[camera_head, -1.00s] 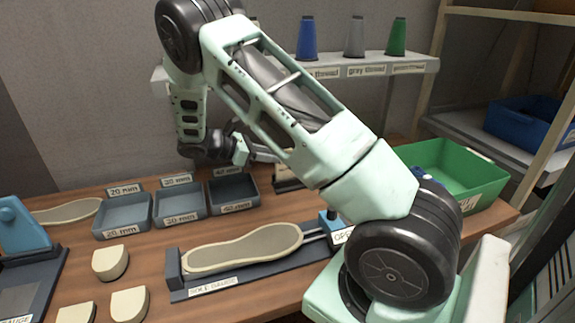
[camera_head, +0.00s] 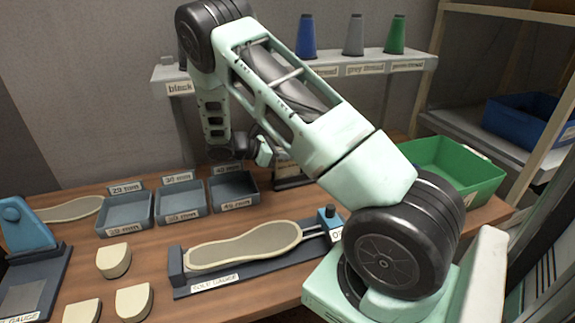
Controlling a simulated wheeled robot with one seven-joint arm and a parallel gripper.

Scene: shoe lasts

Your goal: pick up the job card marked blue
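My gripper (camera_head: 264,152) hangs at the end of my arm above the back of the bench, right of the small trays. It is small and partly hidden by my own arm, so I cannot tell whether its fingers are open or shut. A dark holder (camera_head: 293,184) with a pale labelled face stands just to its right, mostly behind my arm. I cannot read its label. No card marked blue can be made out in this view.
Grey trays (camera_head: 124,213) with mm labels stand left of the gripper. A sole gauge (camera_head: 225,282) with a sole lies in front. A green bin (camera_head: 457,172) stands at right. Thread cones, including a blue one (camera_head: 306,38), stand on the back shelf (camera_head: 435,62).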

